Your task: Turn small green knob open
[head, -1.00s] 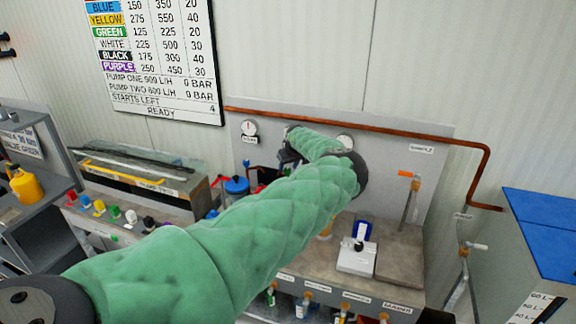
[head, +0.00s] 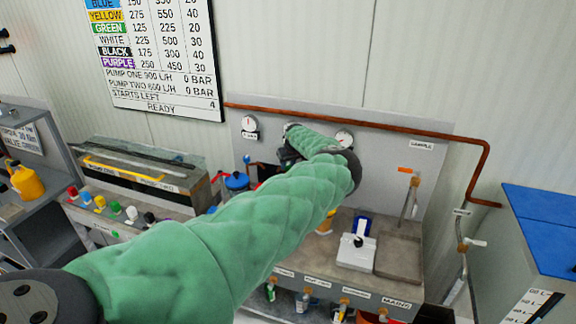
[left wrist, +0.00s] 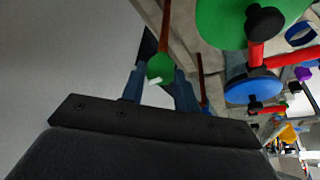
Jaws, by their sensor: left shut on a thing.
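The small green knob (left wrist: 160,68) shows in the left wrist view as a round green piece with a short white mark, beside a copper-coloured pipe. My left gripper (left wrist: 160,82) has its two blue-grey fingers on either side of the knob and is shut on it. In the head view my left gripper (head: 288,155) is a dark shape by the back panel, mostly hidden by my green-sleeved arm; the knob is hidden there. My right gripper is in neither view.
A larger green round part (left wrist: 235,18) and a blue disc (left wrist: 252,88) with red handles sit close right of the fingers. The back panel (head: 385,160) carries gauges, with a copper pipe (head: 400,132) along its top. A white device (head: 357,252) stands on the bench.

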